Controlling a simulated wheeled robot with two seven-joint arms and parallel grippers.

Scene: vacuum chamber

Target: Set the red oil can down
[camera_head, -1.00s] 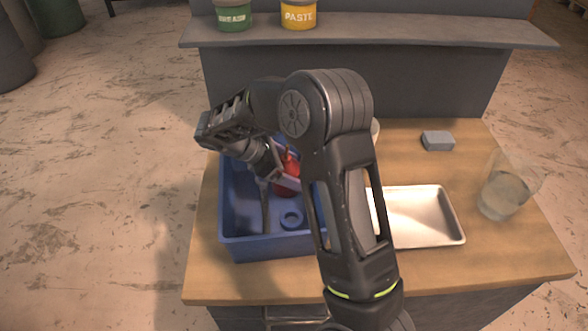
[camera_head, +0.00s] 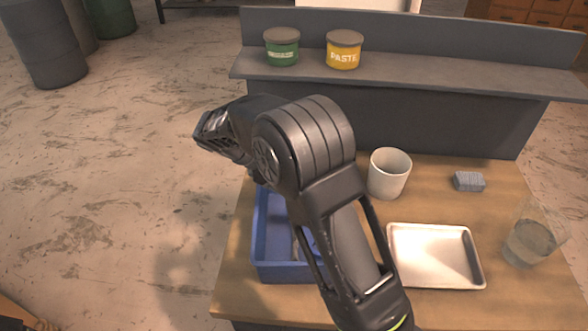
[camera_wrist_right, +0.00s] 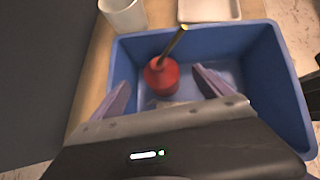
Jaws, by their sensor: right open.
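The red oil can (camera_wrist_right: 161,78) with its long dark spout shows in the right wrist view, inside the blue bin (camera_wrist_right: 262,40). It looks upright, with its spout rising toward the top of that view. My right gripper (camera_wrist_right: 163,92) is open, its two fingers apart on either side of the can, with visible gaps between. In the head view my right arm covers much of the blue bin (camera_head: 290,272), and the can and the right fingertips are hidden. My left gripper is not in view.
A white cup (camera_head: 388,174) stands right of the bin. A metal tray (camera_head: 436,256), a grey block (camera_head: 468,181) and a clear glass (camera_head: 532,240) are on the wooden table's right. A green tin (camera_head: 282,48) and a yellow paste tin (camera_head: 344,50) sit on the shelf.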

